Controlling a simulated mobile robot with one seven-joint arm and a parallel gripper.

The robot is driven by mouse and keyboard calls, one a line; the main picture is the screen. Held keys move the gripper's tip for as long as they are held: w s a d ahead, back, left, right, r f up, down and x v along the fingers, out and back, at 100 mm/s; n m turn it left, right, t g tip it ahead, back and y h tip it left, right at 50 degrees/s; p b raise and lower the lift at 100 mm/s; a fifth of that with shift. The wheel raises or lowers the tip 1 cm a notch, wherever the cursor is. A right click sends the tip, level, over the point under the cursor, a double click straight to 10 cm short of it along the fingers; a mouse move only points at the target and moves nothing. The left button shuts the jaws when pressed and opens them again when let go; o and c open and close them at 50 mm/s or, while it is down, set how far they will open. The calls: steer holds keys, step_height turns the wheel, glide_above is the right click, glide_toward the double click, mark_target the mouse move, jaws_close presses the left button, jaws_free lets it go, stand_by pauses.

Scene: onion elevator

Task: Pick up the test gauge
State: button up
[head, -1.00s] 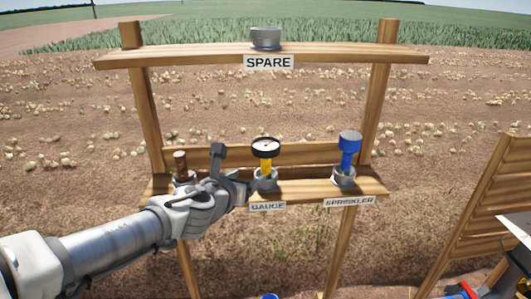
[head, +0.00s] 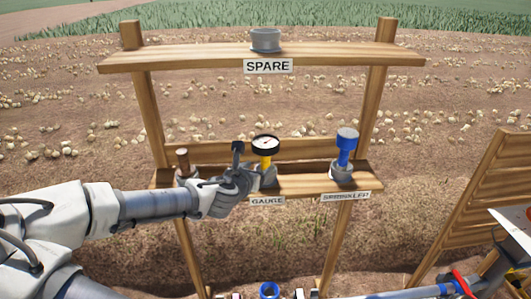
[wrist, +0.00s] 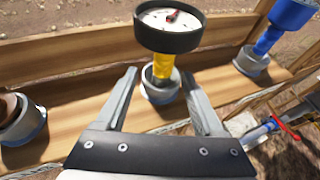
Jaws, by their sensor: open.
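The test gauge (head: 265,145) has a round white dial with a black rim and a yellow stem. It stands upright in a grey cup on the lower wooden shelf, above the GAUGE label (head: 267,201). In the wrist view the gauge (wrist: 168,30) is straight ahead, its yellow stem (wrist: 166,68) showing between the finger tips. My gripper (wrist: 163,90) is open and empty, one finger on each side of the cup and stem in that view. In the head view my gripper (head: 240,178) is just left of the gauge and hides part of the cup.
A blue sprinkler (head: 346,145) stands in a cup to the right on the same shelf (head: 300,184). A brown-topped item (head: 183,160) stands in a cup to the left. A grey SPARE cup (head: 265,38) sits on the upper shelf. A slatted wooden panel (head: 490,190) is at the right.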

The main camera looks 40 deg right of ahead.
mark_target(264, 163)
steer(key=shift+r+x, duration=0.2)
steer(key=shift+x, duration=2.75)
steer(key=shift+s+d, duration=0.1)
steer(key=shift+d, duration=0.05)
jaws_close()
